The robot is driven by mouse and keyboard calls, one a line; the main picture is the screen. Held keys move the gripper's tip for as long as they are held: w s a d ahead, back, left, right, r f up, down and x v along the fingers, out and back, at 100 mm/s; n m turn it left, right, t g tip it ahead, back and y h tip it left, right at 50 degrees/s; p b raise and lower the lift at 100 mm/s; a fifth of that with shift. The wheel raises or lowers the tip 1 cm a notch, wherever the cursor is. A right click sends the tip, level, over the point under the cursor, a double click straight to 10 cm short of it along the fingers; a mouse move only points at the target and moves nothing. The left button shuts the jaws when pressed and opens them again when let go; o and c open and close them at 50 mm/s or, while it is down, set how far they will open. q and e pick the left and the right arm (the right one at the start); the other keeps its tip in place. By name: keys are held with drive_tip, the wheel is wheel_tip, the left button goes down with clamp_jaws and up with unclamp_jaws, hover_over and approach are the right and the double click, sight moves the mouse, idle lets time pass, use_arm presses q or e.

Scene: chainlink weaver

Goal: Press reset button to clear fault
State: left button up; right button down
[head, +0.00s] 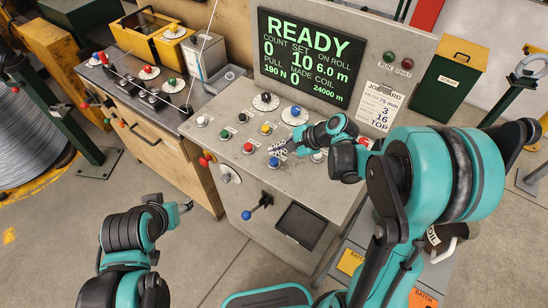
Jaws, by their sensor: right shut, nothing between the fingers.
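The control console (222,103) stands in the middle of the head view, with several coloured buttons on its sloping panel. They include a blue button (274,162), a red button (248,147), a yellow button (266,129) and a green button (225,134). Their labels are too small to read, so I cannot tell which is reset. My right gripper (277,149) is shut and empty over the panel, close to the blue and red buttons; contact cannot be told. The screen (310,60) reads READY. My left gripper (187,206) is away from the console, over the floor; its fingers are unclear.
A green lamp (388,56) and a dark red lamp (407,63) sit right of the screen. A blue-knobbed lever (247,214) sticks out of the console front. A wooden bench (160,146) stands on the left. The floor at the lower left is clear.

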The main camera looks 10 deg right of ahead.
sight(277, 163)
drive_tip(key=shift+r+p, duration=0.9)
drive_tip(key=shift+r, duration=0.65)
drive_tip(key=shift+s+n+b, duration=0.3)
drive_tip(key=shift+b, duration=0.05)
drive_tip(key=s+d+n+h+b, duration=0.2)
drive_tip(key=s+n, duration=0.2)
drive_tip(key=s, duration=0.1)
drive_tip(key=s+d+f+n+t+h+b, duration=0.1)
drive_tip(key=s+n+h+b, duration=0.1)
drive_tip(key=s+n, duration=0.3)
drive_tip(key=s+d+f+n+h+b, duration=0.1)
drive_tip(key=s+d+n+h+b, duration=0.1)
drive_tip(key=s+n+h+b, duration=0.1)
drive_tip(key=shift+s+d+n+t+b, duration=0.2)
drive_tip(key=shift+s+n, duration=0.35)
drive_tip(key=shift+s, duration=0.4)
drive_tip(key=shift+s+d+n+t+b, duration=0.1)
drive_tip(key=shift+s+n+b, duration=0.15)
drive_tip(key=shift+s+n, duration=0.5)
drive_tip(key=shift+s+d+n+h, duration=0.3)
drive_tip(key=shift+s, duration=0.25)
